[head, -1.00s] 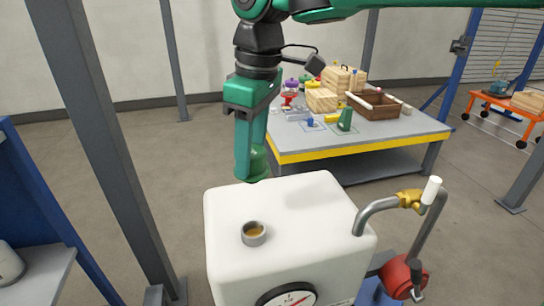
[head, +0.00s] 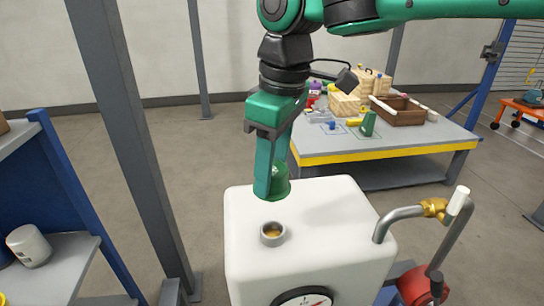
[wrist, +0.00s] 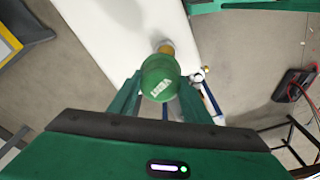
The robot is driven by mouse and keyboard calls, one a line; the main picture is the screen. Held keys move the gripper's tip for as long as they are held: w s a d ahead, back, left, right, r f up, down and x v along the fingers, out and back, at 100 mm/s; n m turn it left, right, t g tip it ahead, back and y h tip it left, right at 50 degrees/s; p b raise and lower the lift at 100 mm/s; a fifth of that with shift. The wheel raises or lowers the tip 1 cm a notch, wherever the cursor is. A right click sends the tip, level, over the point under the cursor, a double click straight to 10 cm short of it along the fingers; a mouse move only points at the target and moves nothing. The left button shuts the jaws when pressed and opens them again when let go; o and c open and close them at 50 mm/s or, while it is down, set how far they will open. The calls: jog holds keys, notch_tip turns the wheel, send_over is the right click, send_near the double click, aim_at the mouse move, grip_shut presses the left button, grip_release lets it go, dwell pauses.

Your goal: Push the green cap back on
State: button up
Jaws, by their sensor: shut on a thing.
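My gripper (head: 268,192) points down and is shut on the green cap (head: 281,182). In the wrist view the cap (wrist: 160,78) sits between the two fingers, with a pale label on it. The white tank (head: 330,212) stands below.
A bent pipe with a brass valve (head: 434,208) and white handle rises at the tank's right. A gauge (head: 303,298) is on its front. A workbench (head: 400,150) with boxes stands behind. A grey post (head: 128,140) and a shelf (head: 70,262) are on the left.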

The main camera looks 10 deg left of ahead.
aim_at(272, 198)
jog(key=shift+s+d+f, duration=0.1)
jog(key=shift+s+f, duration=0.25)
jog(key=shift+s, duration=0.2)
jog(key=shift+f, duration=2.55)
jog(key=shift+f, duration=1.75)
jog(key=o, duration=1.3)
jog(key=shift+o, duration=0.2)
jog(key=shift+r, duration=0.1)
jog(key=r, duration=0.3)
jog(key=d+r, duration=0.1)
jog(key=r, duration=0.6)
jog(key=shift+s+d+r, duration=0.15)
jog(key=shift+s+r, duration=0.05)
jog(key=shift+r, duration=0.05)
